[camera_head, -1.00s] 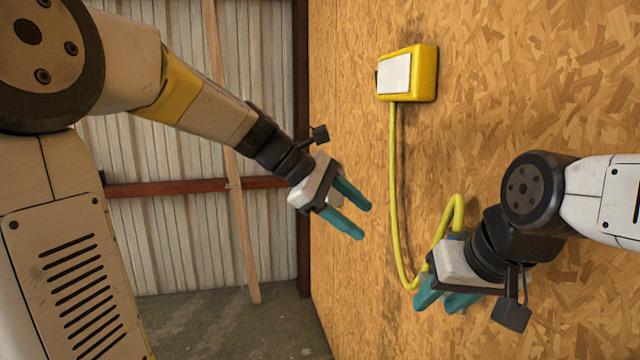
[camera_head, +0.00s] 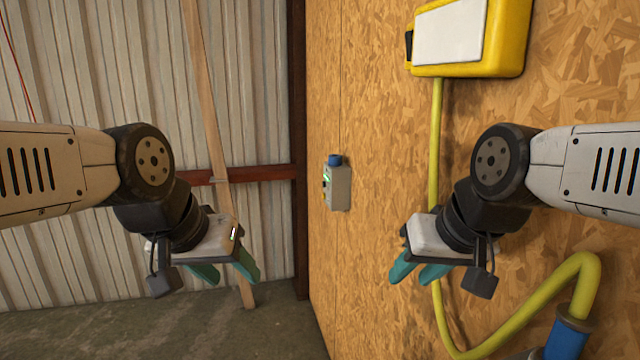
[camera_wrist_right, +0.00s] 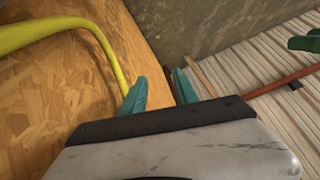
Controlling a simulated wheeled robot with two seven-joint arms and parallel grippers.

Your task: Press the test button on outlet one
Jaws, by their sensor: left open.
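A small grey outlet box (camera_head: 338,186) with a blue top and a green-lit front is fixed to the chipboard wall, between my two grippers in the head view. Its face is turned edge-on, so I cannot make out a test button. My left gripper (camera_head: 228,271) is open and empty, left of and below the box. My right gripper (camera_head: 420,271) is right of and below the box, in front of the wall. In the right wrist view its teal fingers (camera_wrist_right: 160,92) stand apart with nothing between them.
A yellow box (camera_head: 520,40) with a white panel hangs on the wall at upper right. Its yellow cable (camera_head: 434,140) runs down behind my right gripper to a blue plug (camera_head: 568,338). A wooden post (camera_head: 206,110) leans against the corrugated wall. The space between my grippers is clear.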

